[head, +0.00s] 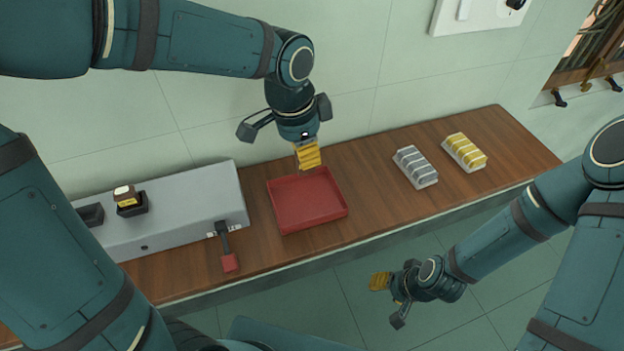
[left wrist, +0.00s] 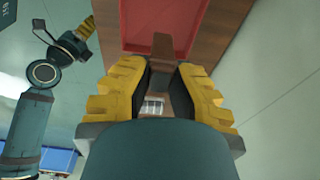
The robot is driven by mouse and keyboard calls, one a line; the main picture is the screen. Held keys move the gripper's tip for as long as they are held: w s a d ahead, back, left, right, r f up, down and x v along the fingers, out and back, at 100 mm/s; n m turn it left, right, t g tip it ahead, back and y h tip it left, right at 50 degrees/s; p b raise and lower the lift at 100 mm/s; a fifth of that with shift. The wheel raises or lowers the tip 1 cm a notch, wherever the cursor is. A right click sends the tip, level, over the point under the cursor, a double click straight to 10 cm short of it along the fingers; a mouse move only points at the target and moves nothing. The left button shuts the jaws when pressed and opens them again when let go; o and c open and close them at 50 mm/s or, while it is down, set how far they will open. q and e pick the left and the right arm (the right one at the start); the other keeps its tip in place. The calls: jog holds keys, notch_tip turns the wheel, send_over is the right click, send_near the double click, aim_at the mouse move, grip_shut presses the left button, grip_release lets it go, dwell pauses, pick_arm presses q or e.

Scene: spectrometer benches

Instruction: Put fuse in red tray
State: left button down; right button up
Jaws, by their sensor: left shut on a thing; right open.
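The red tray (head: 305,208) lies on the wooden bench and looks empty in the head view. My left gripper (head: 308,158) points down over the tray's back edge. In the left wrist view its yellow fingers (left wrist: 165,90) are shut on a brown fuse (left wrist: 162,48) with a pale patch. The red tray also shows beyond it in that view (left wrist: 185,12). The held fuse is mostly hidden by the fingers in the head view. My right gripper (head: 385,285) is open and empty, out in front of the bench.
A grey box (head: 190,205) stands left of the tray. One black socket holds another brown-and-yellow piece (head: 127,196); a second socket (head: 91,215) looks empty. A red-ended lever (head: 230,260) sticks out in front. Grey (head: 416,167) and yellow (head: 465,152) striped blocks lie to the right.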

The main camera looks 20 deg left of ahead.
aim_at(306, 173)
pick_arm(q)
jog(key=f, duration=0.2)
jog(key=f+b, duration=0.1)
jog(key=f, duration=0.1)
jog(key=shift+s+f, duration=0.2)
jog(key=shift+f, duration=0.15)
jog(key=shift+w+f+b, duration=0.1)
jog(key=shift+f+b, duration=0.7)
jog(key=shift+f, duration=1.75)
jog(key=shift+f, duration=0.2)
jog(key=c, duration=1)
grip_release()
jog(key=shift+r, duration=0.15)
jog(key=shift+r, duration=0.3)
jog(key=r+p, duration=0.1)
jog(key=r, duration=0.2)
jog(key=a+r+p, duration=0.1)
jog(key=r, duration=0.3)
jog(key=s+r+p, duration=0.1)
jog(key=r, duration=0.3)
jog(key=shift+a+r, duration=0.2)
jog(key=shift+a, duration=0.05)
